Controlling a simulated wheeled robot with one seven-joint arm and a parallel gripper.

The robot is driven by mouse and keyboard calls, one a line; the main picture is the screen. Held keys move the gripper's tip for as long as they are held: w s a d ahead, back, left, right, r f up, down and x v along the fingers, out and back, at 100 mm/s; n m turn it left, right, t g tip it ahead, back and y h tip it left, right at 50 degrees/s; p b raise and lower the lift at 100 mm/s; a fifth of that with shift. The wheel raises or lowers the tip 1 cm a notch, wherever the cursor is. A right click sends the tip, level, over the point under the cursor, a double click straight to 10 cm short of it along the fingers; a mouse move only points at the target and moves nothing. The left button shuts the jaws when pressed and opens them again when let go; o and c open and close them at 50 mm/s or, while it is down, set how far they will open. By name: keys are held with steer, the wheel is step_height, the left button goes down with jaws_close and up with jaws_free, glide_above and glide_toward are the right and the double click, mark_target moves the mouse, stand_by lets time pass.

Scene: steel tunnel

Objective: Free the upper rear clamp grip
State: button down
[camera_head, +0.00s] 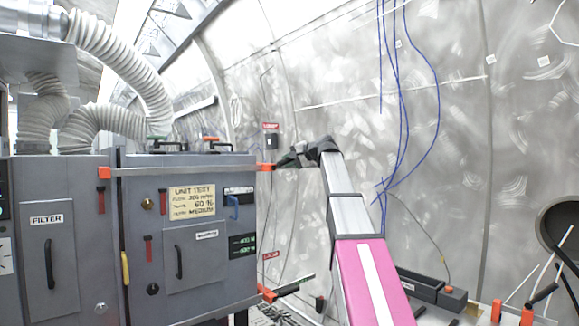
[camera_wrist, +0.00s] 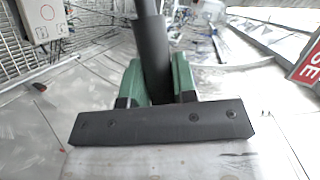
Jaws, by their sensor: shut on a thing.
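The upper rear clamp shows its orange end piece (camera_head: 265,167) at the right end of the grey bar across the top of the filter unit (camera_head: 190,225). My gripper (camera_head: 284,162) is just right of it. In the wrist view a dark grey cylindrical grip (camera_wrist: 152,55) stands between the two green fingers of my gripper (camera_wrist: 158,80), which are shut on it. The far part of the grip runs out of the top of that view. The fingers hide most of the grip in the head view.
A lower orange clamp (camera_head: 266,293) with a dark grip sticks out below. Ribbed hoses (camera_head: 115,55) rise above the unit. Blue cables (camera_head: 402,100) hang on the wall at right. A red sign (camera_wrist: 306,60) is at the wrist view's right edge.

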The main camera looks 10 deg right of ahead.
steer(key=r+n, duration=0.1)
steer(key=a+r+n+h, duration=0.1)
steer(key=s+r+n+h, duration=0.1)
steer(key=shift+a, duration=0.35)
steer(key=shift+s+a+r+n+t+h, duration=0.35)
steer(key=shift+a+r+n+t+h, duration=0.25)
steer(key=shift+n+h, duration=0.25)
steer(key=shift+s+a+r+n+t+h, duration=0.15)
steer(key=shift+s+a+r+n+h, duration=0.15)
steer(key=shift+a+n, duration=0.2)
steer(key=shift+s+a+r+n+t+h, duration=0.15)
steer(key=shift+s+a+r+n+h, duration=0.1)
steer(key=shift+a+n, duration=0.15)
steer(key=c, duration=0.9)
jaws_free()
